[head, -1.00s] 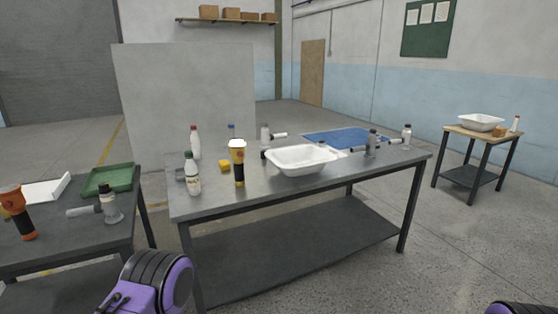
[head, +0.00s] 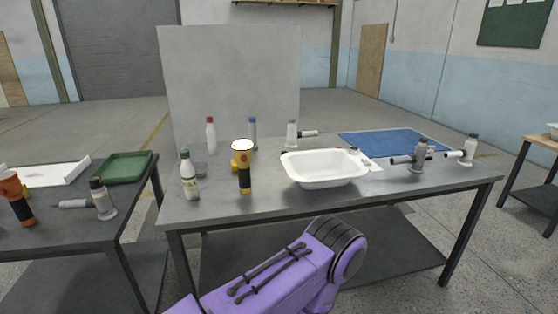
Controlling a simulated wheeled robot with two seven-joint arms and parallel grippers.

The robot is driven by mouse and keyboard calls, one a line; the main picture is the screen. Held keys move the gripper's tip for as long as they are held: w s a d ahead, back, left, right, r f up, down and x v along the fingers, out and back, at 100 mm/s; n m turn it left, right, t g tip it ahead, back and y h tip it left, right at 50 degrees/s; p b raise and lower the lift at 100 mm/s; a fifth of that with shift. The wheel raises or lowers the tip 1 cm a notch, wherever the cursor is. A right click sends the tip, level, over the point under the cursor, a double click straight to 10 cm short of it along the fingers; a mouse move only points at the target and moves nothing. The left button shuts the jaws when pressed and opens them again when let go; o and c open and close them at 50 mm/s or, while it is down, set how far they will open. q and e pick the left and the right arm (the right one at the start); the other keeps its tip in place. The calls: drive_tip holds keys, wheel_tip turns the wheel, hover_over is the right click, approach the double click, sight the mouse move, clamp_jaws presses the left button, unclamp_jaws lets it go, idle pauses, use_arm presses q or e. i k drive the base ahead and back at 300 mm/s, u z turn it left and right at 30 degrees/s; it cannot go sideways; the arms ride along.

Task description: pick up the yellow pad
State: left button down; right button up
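The yellow pad (head: 234,165) is on the middle metal table (head: 290,205), mostly hidden behind a yellow and black torch (head: 244,178). Only a little yellow shows beside the torch, so its full outline cannot be told. Neither gripper is in view. A purple link of one of my arms reaches in from the bottom, in front of the table's near edge.
Left of the torch stand a green-capped bottle (head: 189,176) and a red-capped bottle (head: 211,136); a blue-capped bottle (head: 252,133) is behind it. A white tub (head: 324,181) stands to the right, with a blue mat (head: 393,143) beyond.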

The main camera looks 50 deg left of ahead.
sight(235, 166)
drive_tip(key=i, duration=1)
drive_tip(key=u, duration=0.75)
drive_tip(key=i, duration=0.75)
drive_tip(key=u, duration=0.8)
